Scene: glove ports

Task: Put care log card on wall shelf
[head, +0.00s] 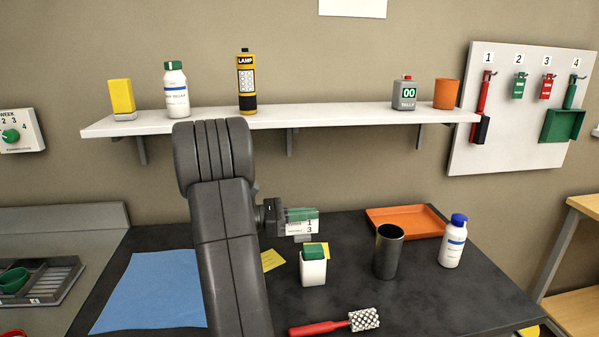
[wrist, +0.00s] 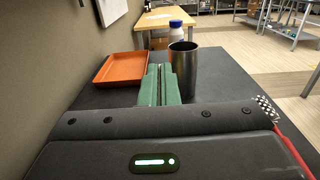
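The care log card (head: 300,229), a small white card with print and the numbers 1 and 3, is at my gripper (head: 298,215) in the head view, above the dark worktop. My gripper's green fingers lie along its upper part and hide some of it. In the wrist view the green fingers (wrist: 161,84) are close together, with a thin pale edge between them. My gripper looks shut on the card. The white wall shelf (head: 330,117) runs along the wall, higher than my gripper.
On the shelf stand a yellow block (head: 121,96), white bottle (head: 176,90), lamp canister (head: 246,82), tally counter (head: 404,94) and orange cup (head: 446,93). Its middle right stretch is clear.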

